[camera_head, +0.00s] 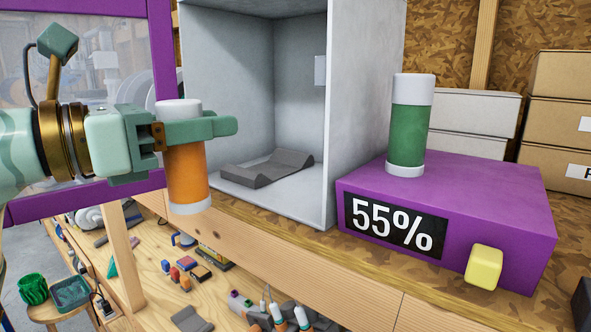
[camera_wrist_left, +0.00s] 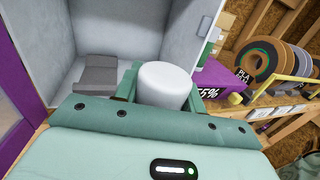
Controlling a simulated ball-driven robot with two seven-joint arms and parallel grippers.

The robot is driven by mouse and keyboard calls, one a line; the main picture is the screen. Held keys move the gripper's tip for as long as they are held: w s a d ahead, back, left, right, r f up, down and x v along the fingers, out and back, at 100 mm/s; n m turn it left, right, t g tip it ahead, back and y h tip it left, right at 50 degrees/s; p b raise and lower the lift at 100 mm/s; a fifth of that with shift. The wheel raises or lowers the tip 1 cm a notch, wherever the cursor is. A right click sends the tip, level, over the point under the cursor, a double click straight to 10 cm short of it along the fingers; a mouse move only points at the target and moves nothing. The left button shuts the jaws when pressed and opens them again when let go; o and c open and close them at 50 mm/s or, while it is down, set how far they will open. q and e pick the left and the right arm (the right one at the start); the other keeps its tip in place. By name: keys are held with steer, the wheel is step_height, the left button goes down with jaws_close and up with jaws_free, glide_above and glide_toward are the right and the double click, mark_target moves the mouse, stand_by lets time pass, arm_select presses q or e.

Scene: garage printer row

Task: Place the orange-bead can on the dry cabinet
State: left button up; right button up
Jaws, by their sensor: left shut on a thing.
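The orange-bead can (camera_head: 187,180), with a white lid and white base, is upright in my left gripper (camera_head: 205,128). The jaws are shut around its upper part, and it hangs in the air in front of the open grey cabinet (camera_head: 365,95). In the left wrist view the can's white lid (camera_wrist_left: 165,84) shows between the jaws (camera_wrist_left: 163,95). The cabinet holds a grey cradle (camera_head: 265,170) on its floor. Right of the cabinet is a purple box (camera_head: 490,195) with a "55%" display. My right gripper is not in view.
A green can (camera_head: 409,132) with white ends stands on the purple box. A yellow knob (camera_head: 484,267) sticks out of the box's front. The purple-framed door (camera_head: 80,193) stands open at left. Small parts lie on the lower bench (camera_head: 150,285). Cardboard boxes (camera_head: 560,130) are behind right.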

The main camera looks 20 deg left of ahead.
arm_select(q)
steer(key=f+p+x, duration=0.1)
steer(key=p+x, duration=0.1)
steer(key=x, duration=0.3)
steer(key=f+p+x, duration=0.1)
steer(key=p+x, duration=0.1)
steer(key=x, duration=0.4)
steer(key=f+p+x, duration=0.1)
steer(key=p+x, duration=0.1)
steer(key=x, duration=0.4)
steer(key=shift+d+f, duration=0.15)
steer(key=shift+f, duration=0.2)
steer(key=shift+w+r, duration=0.1)
steer(key=shift+f, duration=0.2)
steer(key=o, duration=1.2)
steer(key=shift+r, duration=0.1)
